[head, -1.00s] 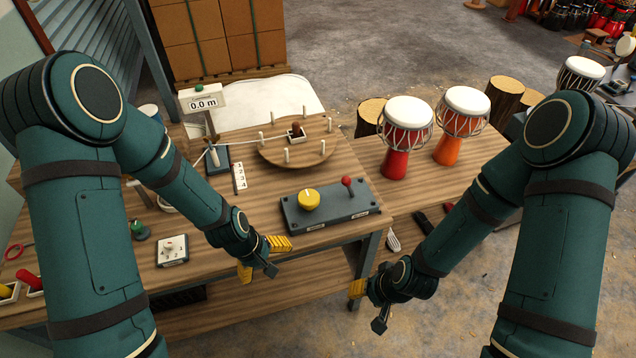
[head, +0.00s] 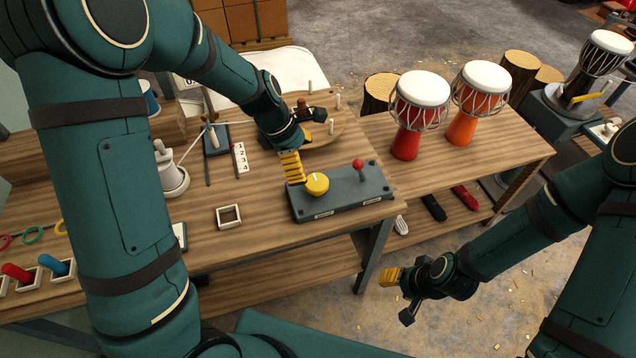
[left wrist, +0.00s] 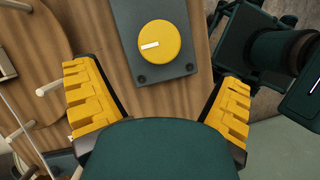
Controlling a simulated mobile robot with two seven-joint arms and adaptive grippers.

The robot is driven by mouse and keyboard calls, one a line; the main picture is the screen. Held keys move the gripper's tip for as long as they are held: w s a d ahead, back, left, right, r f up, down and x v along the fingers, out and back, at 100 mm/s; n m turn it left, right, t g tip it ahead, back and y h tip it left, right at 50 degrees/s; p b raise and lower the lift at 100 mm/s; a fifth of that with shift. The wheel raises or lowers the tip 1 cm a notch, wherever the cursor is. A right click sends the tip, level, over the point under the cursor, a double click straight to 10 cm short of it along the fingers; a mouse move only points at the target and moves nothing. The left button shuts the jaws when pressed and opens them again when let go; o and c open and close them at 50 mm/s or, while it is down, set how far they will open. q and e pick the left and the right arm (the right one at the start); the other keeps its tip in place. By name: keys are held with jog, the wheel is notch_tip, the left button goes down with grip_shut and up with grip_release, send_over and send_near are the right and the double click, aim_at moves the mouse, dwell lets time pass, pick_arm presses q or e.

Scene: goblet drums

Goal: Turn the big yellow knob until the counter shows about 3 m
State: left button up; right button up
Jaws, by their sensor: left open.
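The big yellow knob (head: 317,184) sits at the left of a dark grey panel (head: 342,199) on the wooden bench. It also shows in the left wrist view (left wrist: 166,52), its white mark pointing left. My left gripper (head: 311,148) is open and empty, just behind and above the knob in the head view. In the left wrist view its fingers (left wrist: 158,102) are spread and the knob lies beyond them, apart from both. The counter is almost wholly hidden behind my left arm, so its reading cannot be seen. My right gripper (head: 398,296) is open and empty, off the bench's front edge.
A red-topped lever (head: 358,164) stands on the panel right of the knob. Behind it is a round wooden board with pegs (head: 338,101). Red (head: 408,143) and orange (head: 462,128) drums stand to the right. A small white frame (head: 229,216) lies left of the panel.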

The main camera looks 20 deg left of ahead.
aim_at(316, 182)
pick_arm(q)
jog(key=b+x, duration=0.2)
jog(key=x, duration=0.6)
jog(key=shift+w+f, duration=0.1)
jog(key=shift+f, duration=0.1)
jog(key=c, duration=1.3)
jog(key=shift+o, duration=0.2)
